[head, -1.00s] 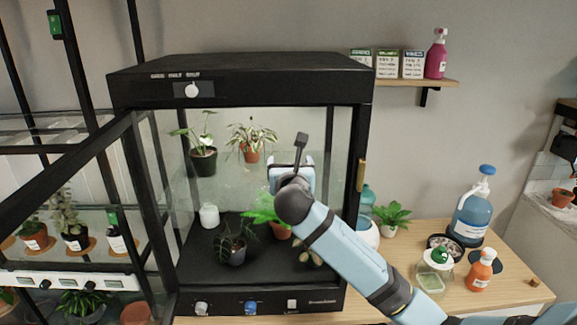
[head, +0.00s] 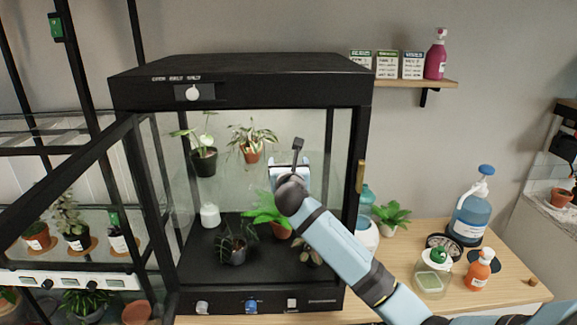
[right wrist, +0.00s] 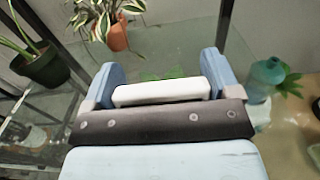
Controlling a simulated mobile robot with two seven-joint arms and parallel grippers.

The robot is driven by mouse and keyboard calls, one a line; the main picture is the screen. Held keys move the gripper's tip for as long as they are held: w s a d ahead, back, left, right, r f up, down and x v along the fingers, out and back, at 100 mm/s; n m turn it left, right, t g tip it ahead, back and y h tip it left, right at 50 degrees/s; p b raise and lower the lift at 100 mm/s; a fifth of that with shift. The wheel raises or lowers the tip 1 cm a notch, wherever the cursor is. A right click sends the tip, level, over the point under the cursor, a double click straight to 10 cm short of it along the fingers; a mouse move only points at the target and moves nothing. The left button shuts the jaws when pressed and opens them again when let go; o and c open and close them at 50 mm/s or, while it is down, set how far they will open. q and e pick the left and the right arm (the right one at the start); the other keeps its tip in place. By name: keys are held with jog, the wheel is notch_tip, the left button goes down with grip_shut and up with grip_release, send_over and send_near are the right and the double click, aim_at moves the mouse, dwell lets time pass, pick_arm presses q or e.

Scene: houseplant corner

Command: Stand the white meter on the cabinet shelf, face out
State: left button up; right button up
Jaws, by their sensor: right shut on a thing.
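The white meter (right wrist: 162,92) shows edge-on between the two blue fingers of my right gripper (right wrist: 160,85) in the right wrist view; its face is not visible. My right gripper (head: 289,170) is shut on it and is inside the open front of the black cabinet (head: 240,68), towards its right side. In the head view my gripper and wrist hide most of the meter. The glass cabinet shelf (head: 228,181) lies at about gripper height; I cannot tell whether the meter touches it. My left gripper is out of view.
Two potted plants (head: 204,161) (head: 251,155) occupy the shelf's left and middle. Below are a white bottle (head: 210,215), a fern (head: 266,210) and dark-potted plants. The cabinet's glass door (head: 75,190) stands open at left. The right door post (head: 357,200) is close to my arm.

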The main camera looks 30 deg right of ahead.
jog(key=o, duration=0.8)
jog(key=shift+f, duration=0.15)
jog(key=b+v, duration=0.1)
jog(key=v, duration=1.1)
jog(key=s+a+f+m+g+y, duration=0.1)
jog(key=s+a+f+m+y, duration=0.2)
jog(key=f, duration=0.5)
jog(key=s+a+f+m+y, duration=0.3)
jog(key=f, duration=0.5)
jog(key=s+a+f+m+g+y, duration=0.1)
jog(key=s+a+f+m+y, duration=0.2)
jog(key=f, duration=0.5)
jog(key=s+a+f+m+y, duration=0.1)
jog(key=s+a+f+m, duration=0.2)
jog(key=s+m, duration=0.3)
jog(key=s+a+f+m+g+y, duration=0.1)
jog(key=s+a+f+m, duration=0.1)
jog(key=s+f+m, duration=0.3)
jog(key=s+a+f+m+g+y, duration=0.1)
jog(key=s+a+f+m+y, duration=0.1)
jog(key=s+f+m, duration=0.4)
jog(key=shift+s+a+f+m, duration=0.15)
jog(key=shift+s+a+m, duration=0.15)
jog(key=shift+s+a, duration=0.6)
